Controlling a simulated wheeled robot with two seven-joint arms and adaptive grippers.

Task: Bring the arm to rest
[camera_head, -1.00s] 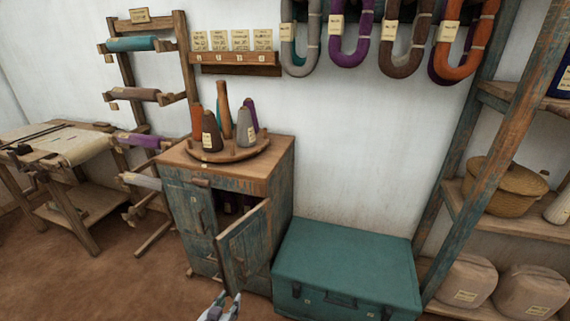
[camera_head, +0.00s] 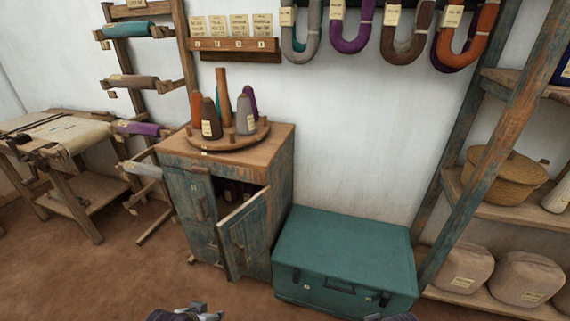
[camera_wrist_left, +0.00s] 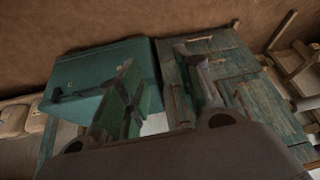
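My left gripper (camera_head: 185,313) shows only in part at the bottom edge of the head view, in front of the cabinet and apart from it. In the left wrist view its two fingers (camera_wrist_left: 163,80) stand apart with nothing between them. A small dark part of my right gripper (camera_head: 395,317) shows at the bottom edge of the head view, below the teal trunk; its fingers cannot be made out. The wooden cabinet (camera_head: 187,205) has its lower right door (camera_head: 245,236) standing ajar. Several yarn cones (camera_head: 245,115) stand on a round wooden rack (camera_head: 228,142) on top.
A closed teal trunk (camera_head: 345,252) stands right of the cabinet. A shelf unit (camera_head: 500,205) with a basket and sacks is at the right. A roller rack (camera_head: 130,83) and loom table (camera_head: 50,133) are at the left. The brown floor (camera_head: 110,275) in front is clear.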

